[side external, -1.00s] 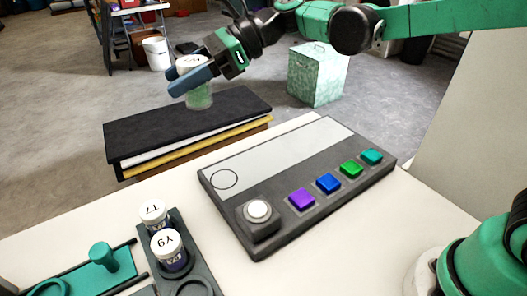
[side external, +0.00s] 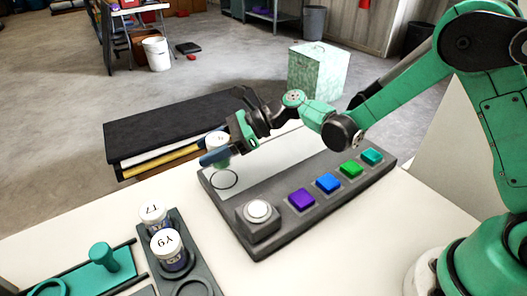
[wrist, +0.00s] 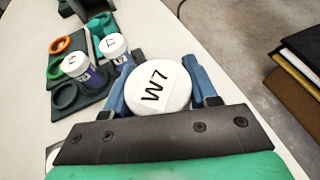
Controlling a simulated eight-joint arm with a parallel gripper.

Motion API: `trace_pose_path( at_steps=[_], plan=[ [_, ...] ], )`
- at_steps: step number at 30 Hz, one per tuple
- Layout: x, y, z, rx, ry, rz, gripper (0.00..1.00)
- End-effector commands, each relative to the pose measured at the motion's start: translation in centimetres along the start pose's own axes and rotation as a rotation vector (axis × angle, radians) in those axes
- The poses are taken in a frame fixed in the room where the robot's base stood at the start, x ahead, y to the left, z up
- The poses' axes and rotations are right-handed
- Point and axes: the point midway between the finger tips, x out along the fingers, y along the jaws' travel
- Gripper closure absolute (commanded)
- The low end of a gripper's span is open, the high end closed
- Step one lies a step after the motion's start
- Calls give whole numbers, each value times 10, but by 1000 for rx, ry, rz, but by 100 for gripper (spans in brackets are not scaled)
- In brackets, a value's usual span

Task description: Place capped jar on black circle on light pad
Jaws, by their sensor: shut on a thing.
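The capped jar has a white lid marked W7, seen from above in the wrist view (wrist: 158,88). My gripper (side external: 213,154) is shut on it, with a blue finger on each side of the lid in the wrist view. In the side view the jar (side external: 217,140) is partly hidden by a finger; its greenish body shows below. The light pad (side external: 290,150) lies on a dark grey panel. The black circle (side external: 223,189) is an outline at the pad's near left end. The jar appears just above and behind the circle; its exact height is hard to tell.
The panel has a white round button (side external: 257,210) and several coloured square buttons (side external: 328,183). Two white-capped jars (side external: 167,246) stand in a dark rack (side external: 205,270) at the front left.

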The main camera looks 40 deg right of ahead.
Motion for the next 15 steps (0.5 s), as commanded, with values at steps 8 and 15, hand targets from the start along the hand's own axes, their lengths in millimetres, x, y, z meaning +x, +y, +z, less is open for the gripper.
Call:
trace_pose_path(
  at_steps=[8,15],
  plan=[
    [12,0,-30,0,0,0,100],
    [13,0,-32,0,0,0,100]
  ],
)
